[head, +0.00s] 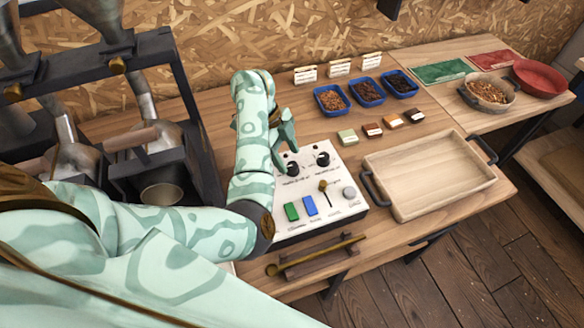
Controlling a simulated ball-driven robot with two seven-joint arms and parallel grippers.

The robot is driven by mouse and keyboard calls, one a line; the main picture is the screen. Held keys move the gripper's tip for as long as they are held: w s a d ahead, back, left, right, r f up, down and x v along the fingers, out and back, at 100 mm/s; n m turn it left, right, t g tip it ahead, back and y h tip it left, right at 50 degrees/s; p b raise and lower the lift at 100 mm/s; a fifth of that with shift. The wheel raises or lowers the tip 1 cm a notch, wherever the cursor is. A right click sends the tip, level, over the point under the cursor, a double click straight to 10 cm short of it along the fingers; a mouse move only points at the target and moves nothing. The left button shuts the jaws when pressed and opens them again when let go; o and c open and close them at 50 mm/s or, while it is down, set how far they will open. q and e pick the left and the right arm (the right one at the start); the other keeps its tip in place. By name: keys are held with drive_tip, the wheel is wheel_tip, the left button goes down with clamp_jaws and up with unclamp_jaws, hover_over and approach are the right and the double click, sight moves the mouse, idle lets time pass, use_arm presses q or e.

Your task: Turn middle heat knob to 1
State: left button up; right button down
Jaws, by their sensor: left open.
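The white control panel (338,184) lies on the wooden table and carries black round knobs. One black knob (293,168) shows just below my gripper, and another black knob (323,159) is to its right. The panel's left part is hidden behind my left arm, so I cannot tell whether another knob is there. The dial marks are too small to read. My left gripper (287,140) is open and empty at the panel's far edge, pointing down, above and behind the nearer knob; I cannot tell whether it touches. My right gripper is out of view.
Blue bean trays (331,100) stand behind. The dark roaster frame (189,100) is at left.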

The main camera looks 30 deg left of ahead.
sight(293, 168)
use_arm(q)
drive_tip(key=shift+b+x, duration=0.4)
drive_tip(key=shift+x, duration=0.85)
drive_tip(key=shift+d+f, duration=0.1)
drive_tip(key=shift+f, duration=0.1)
drive_tip(key=c, duration=1)
drive_tip(key=shift+o, duration=0.2)
drive_tip(key=shift+r, duration=0.1)
